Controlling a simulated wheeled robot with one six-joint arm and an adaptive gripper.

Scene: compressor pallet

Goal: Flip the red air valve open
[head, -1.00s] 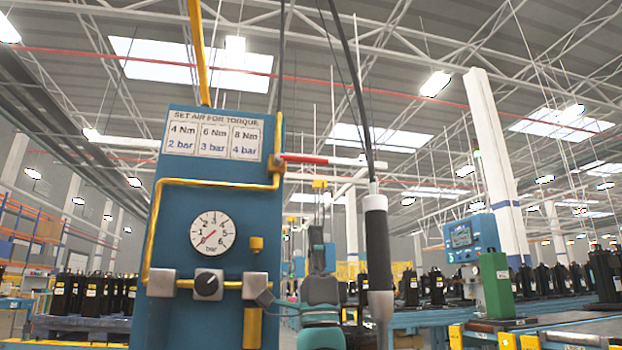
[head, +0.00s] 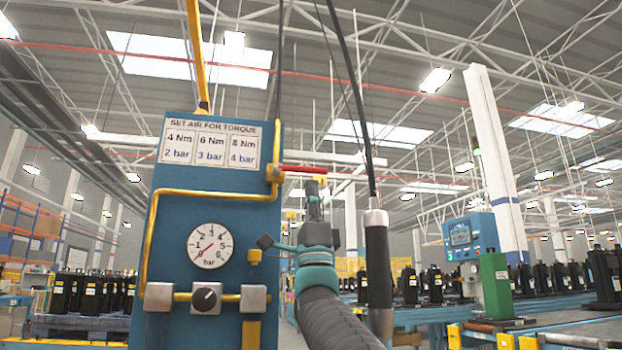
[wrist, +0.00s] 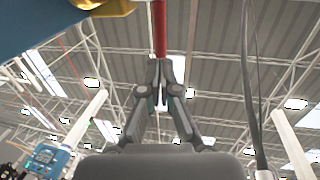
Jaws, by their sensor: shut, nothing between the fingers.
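The red air valve handle (head: 303,169) sticks out sideways to the right from a brass valve body (head: 275,172) at the upper right edge of the blue panel (head: 170,240). My gripper (head: 313,186) is shut and empty, pointing up just below the handle's outer part. In the wrist view the red handle (wrist: 159,30) runs down from the top to the fingertips (wrist: 160,66). I cannot tell whether the fingertips touch it. The gauge (head: 210,245) has its needle toward the lower left, near the low end of the scale.
A tool (head: 377,265) hangs on a cable close to the right of my gripper. A regulator knob (head: 206,298) and yellow pipe (head: 215,194) are on the panel. A green box and blue screen unit (head: 462,238) stand farther right.

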